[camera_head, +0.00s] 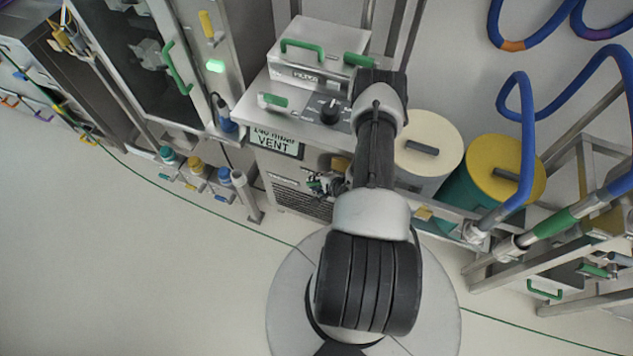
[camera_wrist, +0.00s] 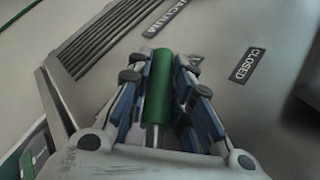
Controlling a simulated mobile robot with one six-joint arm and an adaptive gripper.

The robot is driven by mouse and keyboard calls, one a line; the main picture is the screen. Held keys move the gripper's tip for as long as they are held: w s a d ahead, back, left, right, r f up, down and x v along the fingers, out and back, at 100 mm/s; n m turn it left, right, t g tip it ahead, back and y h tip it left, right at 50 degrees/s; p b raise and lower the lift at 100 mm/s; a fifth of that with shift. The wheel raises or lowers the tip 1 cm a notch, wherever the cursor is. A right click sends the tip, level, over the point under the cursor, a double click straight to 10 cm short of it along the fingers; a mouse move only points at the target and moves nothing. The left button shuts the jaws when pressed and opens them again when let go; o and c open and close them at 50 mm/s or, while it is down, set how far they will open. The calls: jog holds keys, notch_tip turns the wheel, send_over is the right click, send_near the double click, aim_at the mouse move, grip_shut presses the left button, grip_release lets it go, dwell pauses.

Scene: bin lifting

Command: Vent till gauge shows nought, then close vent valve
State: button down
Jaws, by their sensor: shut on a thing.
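In the wrist view my gripper (camera_wrist: 162,72) is shut on a green valve handle (camera_wrist: 158,95) with a metal stem. Its fingers lie along both sides of the green grip. A CLOSED label (camera_wrist: 248,64) is on the metal face to the right, and a label reading VACUUM (camera_wrist: 165,17) is above. In the head view my gripper (camera_head: 322,184) is low at the front of a steel cabinet, and the handle is hardly distinguishable there. A display (camera_head: 275,142) on the cabinet shows the word VENT; its upper line is hard to read. I cannot make out a gauge reading.
A black knob (camera_head: 330,113) and green handles (camera_head: 302,47) are on top of the cabinet. A white-lidded drum (camera_head: 428,128) and a yellow-lidded drum (camera_head: 507,160) stand at its right, beside blue hoses (camera_head: 528,120). The floor at front left is clear.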

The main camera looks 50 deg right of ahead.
jog(key=c, duration=1.7)
grip_release()
jog(key=v, duration=1.2)
jog(key=shift+r, duration=0.1)
jog(key=shift+c, duration=0.6)
